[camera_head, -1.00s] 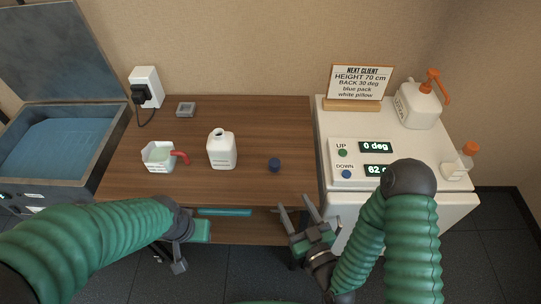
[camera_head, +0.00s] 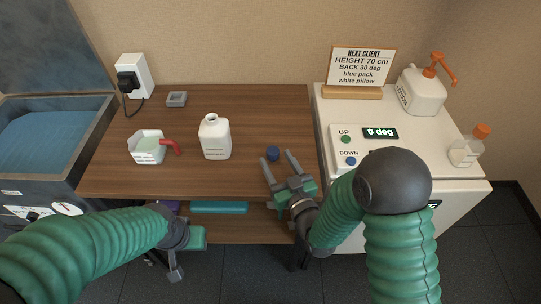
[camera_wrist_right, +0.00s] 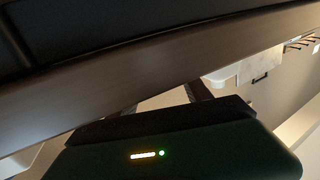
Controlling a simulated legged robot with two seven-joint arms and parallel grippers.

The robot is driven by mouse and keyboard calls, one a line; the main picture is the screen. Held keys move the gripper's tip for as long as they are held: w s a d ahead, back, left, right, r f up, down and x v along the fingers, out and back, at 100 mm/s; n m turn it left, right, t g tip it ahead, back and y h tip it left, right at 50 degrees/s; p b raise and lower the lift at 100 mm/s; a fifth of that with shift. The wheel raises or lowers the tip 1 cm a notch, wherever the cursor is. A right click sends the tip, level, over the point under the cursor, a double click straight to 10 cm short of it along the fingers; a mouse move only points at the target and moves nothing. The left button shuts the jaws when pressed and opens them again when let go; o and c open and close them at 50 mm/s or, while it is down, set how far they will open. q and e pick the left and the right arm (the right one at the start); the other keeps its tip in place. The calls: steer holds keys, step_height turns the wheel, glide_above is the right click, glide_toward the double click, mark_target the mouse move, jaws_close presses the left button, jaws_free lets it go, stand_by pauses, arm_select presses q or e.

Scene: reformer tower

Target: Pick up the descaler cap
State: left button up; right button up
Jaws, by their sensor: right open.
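The descaler cap looks to be the small dark blue cap (camera_head: 273,153) on the wooden table, right of the open-necked white bottle (camera_head: 215,138). My right gripper (camera_head: 279,170) is open and empty, its fingers pointing at the cap from the table's front right edge. The cap is just beyond the fingertips and not between them. In the right wrist view the gripper's dark fingers (camera_wrist_right: 165,98) show, but the cap does not. My left gripper (camera_head: 185,255) hangs low in front of the table; its fingers are too unclear to judge.
A white jug with a red handle (camera_head: 147,147) and a small grey dish (camera_head: 177,99) stand on the table (camera_head: 250,110). A white cabinet (camera_head: 440,160) on the right bears a control panel (camera_head: 378,140), a pump bottle (camera_head: 422,92) and an orange-capped bottle (camera_head: 467,148). A teal item (camera_head: 219,207) lies on the lower shelf.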

mark_target(275, 156)
steer(key=x, duration=0.4)
steer(key=shift+w+d+r, duration=0.1)
steer(key=shift+w+d, duration=0.05)
steer(key=shift+d, duration=0.3)
steer(key=shift+w+a, duration=0.25)
steer(key=shift+a, duration=0.4)
steer(key=shift+c, duration=0.9)
steer(key=shift+d, duration=0.3)
steer(key=c, duration=0.7)
jaws_close()
steer(key=shift+a, duration=0.1)
